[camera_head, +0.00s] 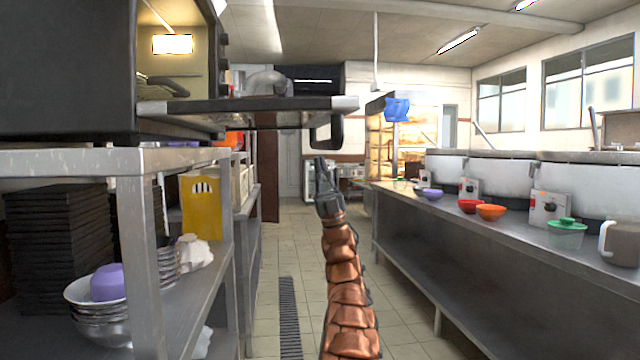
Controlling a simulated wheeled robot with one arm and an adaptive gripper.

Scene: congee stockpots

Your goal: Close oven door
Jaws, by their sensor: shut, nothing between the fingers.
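The oven (70,70) stands on a metal shelf at the upper left, with its lit inside showing. Its door (250,104) is open, folded down flat and sticking out to the right. The door's dark handle (336,132) hangs at the outer end of the door. My gripper (322,162) is at the end of my raised copper-coloured arm, in the middle of the view. It is shut and empty, and appears just below the handle in the picture. I cannot tell whether it touches the handle.
The metal shelf (130,160) holds dark stacked trays (55,235), bowls (100,300) and a yellow container (202,205). A long counter (480,240) with several pots and bowls (490,212) runs along the right. The tiled aisle floor (400,325) between them is free.

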